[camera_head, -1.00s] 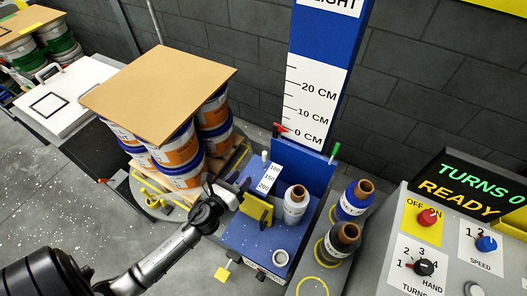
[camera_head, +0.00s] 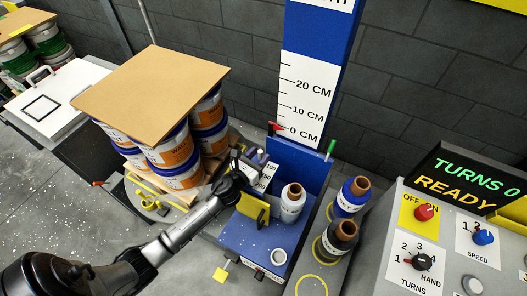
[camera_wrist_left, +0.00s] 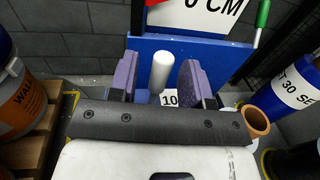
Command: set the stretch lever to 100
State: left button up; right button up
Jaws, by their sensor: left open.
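The stretch lever shows in the left wrist view as an upright white cylindrical knob (camera_wrist_left: 161,74). It stands near the back end of the stretch scale (camera_head: 265,176), by the 100 mark, though its exact setting is hard to read. My left gripper (camera_head: 249,158) is over this end of the blue machine. In the left wrist view its two purple pads (camera_wrist_left: 157,78) are open, one on each side of the knob, with gaps visible. Part of the scale label, reading "10", shows below the knob. In the head view my gripper covers much of the lever. My right gripper is not in view.
A white film roll (camera_head: 291,203) and a yellow plate (camera_head: 252,207) stand close beside my left gripper. Stacked pails (camera_head: 174,157) under a brown board (camera_head: 152,92) are to the left. A control panel (camera_head: 440,245) reading "TURNS 0 READY" is at right.

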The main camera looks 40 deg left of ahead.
pick_arm(q)
jog(key=shift+w, duration=1.35)
grip_shut()
